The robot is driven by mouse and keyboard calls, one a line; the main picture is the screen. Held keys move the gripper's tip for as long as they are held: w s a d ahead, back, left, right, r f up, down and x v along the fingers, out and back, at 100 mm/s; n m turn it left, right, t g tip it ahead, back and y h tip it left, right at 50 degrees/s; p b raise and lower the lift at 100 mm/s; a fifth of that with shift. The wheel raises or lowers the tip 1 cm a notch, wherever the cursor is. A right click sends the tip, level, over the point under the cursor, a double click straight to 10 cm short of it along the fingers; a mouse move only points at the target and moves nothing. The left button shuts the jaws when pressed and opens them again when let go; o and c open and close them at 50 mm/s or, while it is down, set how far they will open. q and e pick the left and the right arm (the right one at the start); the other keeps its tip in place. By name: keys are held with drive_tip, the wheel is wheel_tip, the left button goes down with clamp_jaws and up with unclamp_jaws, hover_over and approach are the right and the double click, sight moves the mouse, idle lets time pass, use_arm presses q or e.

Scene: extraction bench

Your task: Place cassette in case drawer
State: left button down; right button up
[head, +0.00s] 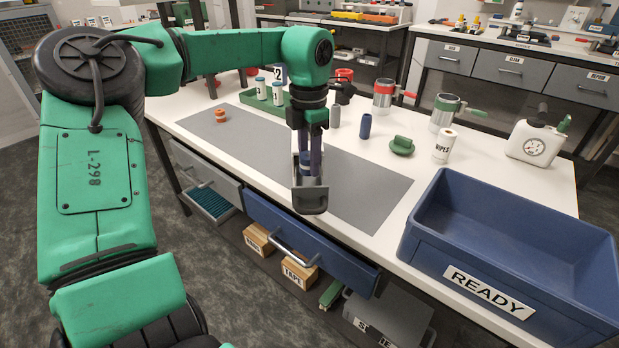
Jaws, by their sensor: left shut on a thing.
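My left gripper (309,178) points down over the front part of the grey mat (368,186), above the bench edge. It is shut on a small dark blue piece (306,162), seemingly the cassette, mostly hidden by the grey fingers. A blue-fronted drawer (340,256) with a bar handle sits under the bench top, just below and in front of the gripper, and looks shut or nearly so. No label shows which one is the case drawer. My right gripper is not in view.
A large blue READY bin (439,252) stands at the bench's right front. Behind the mat stand a dark blue cylinder (366,126), a green piece (401,146) and a wipes roll (444,146). A green tray (262,103) holds white bottles. The mat's right part is clear.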

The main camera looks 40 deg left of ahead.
sight(308, 172)
use_arm(q)
drive_tip(key=f, duration=0.4)
drive_tip(key=shift+s, duration=0.2)
drive_tip(key=shift+w, duration=0.1)
drive_tip(key=shift+f, duration=0.1)
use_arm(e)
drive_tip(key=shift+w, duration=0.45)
use_arm(q)
drive_tip(key=shift+b, duration=0.3)
drive_tip(key=c, duration=0.7)
unclamp_jaws()
drive_tip(key=shift+r, duration=0.3)
wheel_tip(308, 172, up, 12)
drive_tip(key=shift+f+p, duration=0.15)
drive_tip(key=shift+p, duration=0.85)
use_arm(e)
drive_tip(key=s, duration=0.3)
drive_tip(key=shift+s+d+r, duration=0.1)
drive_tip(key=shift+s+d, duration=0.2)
